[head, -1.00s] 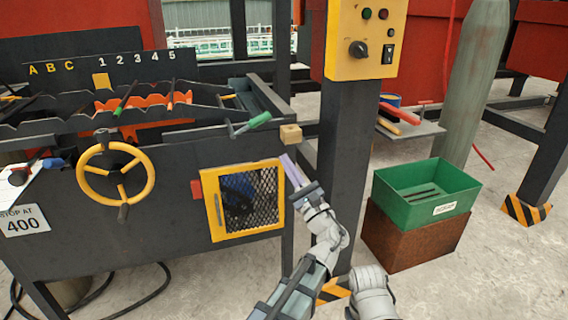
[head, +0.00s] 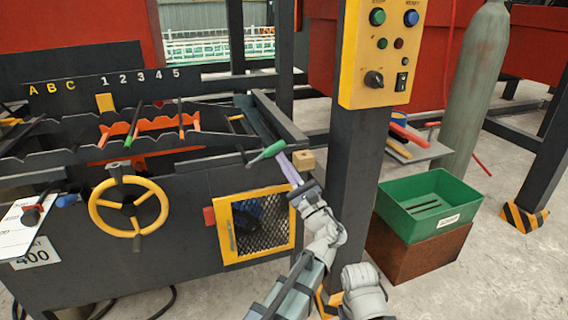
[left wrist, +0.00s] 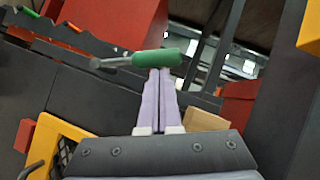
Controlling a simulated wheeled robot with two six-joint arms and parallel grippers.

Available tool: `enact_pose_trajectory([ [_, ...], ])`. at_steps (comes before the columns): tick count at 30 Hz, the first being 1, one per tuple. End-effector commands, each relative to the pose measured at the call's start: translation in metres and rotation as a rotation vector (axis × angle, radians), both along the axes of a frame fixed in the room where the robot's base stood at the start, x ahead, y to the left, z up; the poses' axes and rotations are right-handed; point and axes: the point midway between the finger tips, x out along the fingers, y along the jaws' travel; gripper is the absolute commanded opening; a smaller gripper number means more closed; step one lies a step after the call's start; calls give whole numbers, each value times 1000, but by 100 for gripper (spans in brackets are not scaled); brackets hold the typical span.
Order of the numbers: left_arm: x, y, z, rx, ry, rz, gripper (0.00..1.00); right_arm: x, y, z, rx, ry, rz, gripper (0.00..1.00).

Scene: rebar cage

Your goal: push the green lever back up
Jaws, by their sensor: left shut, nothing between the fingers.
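The green lever (head: 268,151) sticks out from the top right of the dark machine's front, its green grip tilted up to the right. In the left wrist view the green grip (left wrist: 158,58) lies across the tips of my left gripper (left wrist: 160,72). My left gripper (head: 284,156) is shut and empty, its pale purple fingers pointing up with the tips right at the underside of the grip. They look to be touching it or very close; I cannot tell which. My right gripper is not in view.
A wooden block (head: 303,160) sits just right of the fingers. A yellow-framed mesh door (head: 258,226) is below the lever. A dark post with a yellow control box (head: 376,60) stands close on the right. A yellow handwheel (head: 129,206) is at the left.

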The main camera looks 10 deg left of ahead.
Motion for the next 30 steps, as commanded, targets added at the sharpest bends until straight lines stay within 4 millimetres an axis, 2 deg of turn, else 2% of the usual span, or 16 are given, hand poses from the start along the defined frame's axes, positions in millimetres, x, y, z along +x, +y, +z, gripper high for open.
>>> enact_pose_trajectory([
  [20, 0, 1, 16, -108, -74, 1, 0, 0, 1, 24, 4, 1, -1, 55],
  [26, -1, 3, 31, -204, -139, 0, 0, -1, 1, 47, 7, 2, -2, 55],
  [30, -3, 6, 45, -309, -209, 1, 0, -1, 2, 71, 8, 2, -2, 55],
])
